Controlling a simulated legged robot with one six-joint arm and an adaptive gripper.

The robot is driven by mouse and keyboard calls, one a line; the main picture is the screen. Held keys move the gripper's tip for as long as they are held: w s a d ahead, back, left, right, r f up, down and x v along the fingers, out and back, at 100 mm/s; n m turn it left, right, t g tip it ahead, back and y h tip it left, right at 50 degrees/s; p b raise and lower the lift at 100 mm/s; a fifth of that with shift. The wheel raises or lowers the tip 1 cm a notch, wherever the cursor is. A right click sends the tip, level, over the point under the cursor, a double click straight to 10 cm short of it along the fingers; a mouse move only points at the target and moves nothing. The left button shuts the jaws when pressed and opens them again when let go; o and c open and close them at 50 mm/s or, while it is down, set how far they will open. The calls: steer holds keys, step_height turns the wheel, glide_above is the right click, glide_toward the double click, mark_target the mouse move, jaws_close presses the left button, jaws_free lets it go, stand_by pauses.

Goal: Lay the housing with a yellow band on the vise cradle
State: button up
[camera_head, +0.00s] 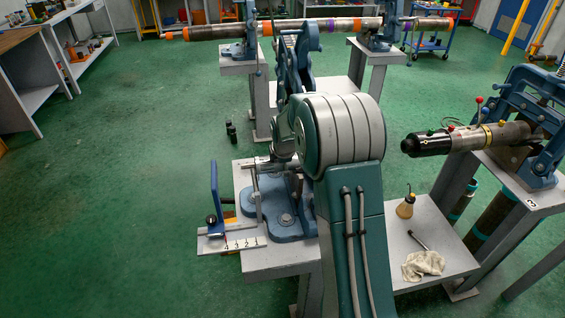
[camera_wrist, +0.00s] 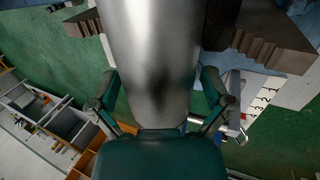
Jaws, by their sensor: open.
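A bare grey metal cylinder (camera_wrist: 155,60), perhaps the housing, fills the middle of the wrist view, between two brown stepped jaw blocks (camera_wrist: 270,40). No yellow band shows on its visible part.
A numbered scale (camera_head: 240,243) and blue upright stop (camera_head: 214,190) stand left of the centre vise. A long pipe (camera_head: 340,25) spans the back vises.

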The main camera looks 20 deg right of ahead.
steer(key=v, duration=1.2)
steer(key=s+a+r+m, duration=0.45)
steer(key=s+r, duration=0.25)
steer(key=s, duration=0.2)
steer(key=s+a+m, duration=0.2)
steer(key=s+m, duration=0.1)
steer(key=s, duration=0.4)
steer(key=s+a+m+t, duration=0.1)
steer(key=s+m, duration=0.3)
steer(key=s, duration=0.4)
steer(key=s+a+m+y, duration=0.1)
steer(key=s+a+m, duration=0.2)
steer(key=s, duration=0.5)
steer(key=shift+a+r+m, duration=0.35)
steer(key=shift+a+m, duration=0.05)
steer(key=shift+m, duration=0.15)
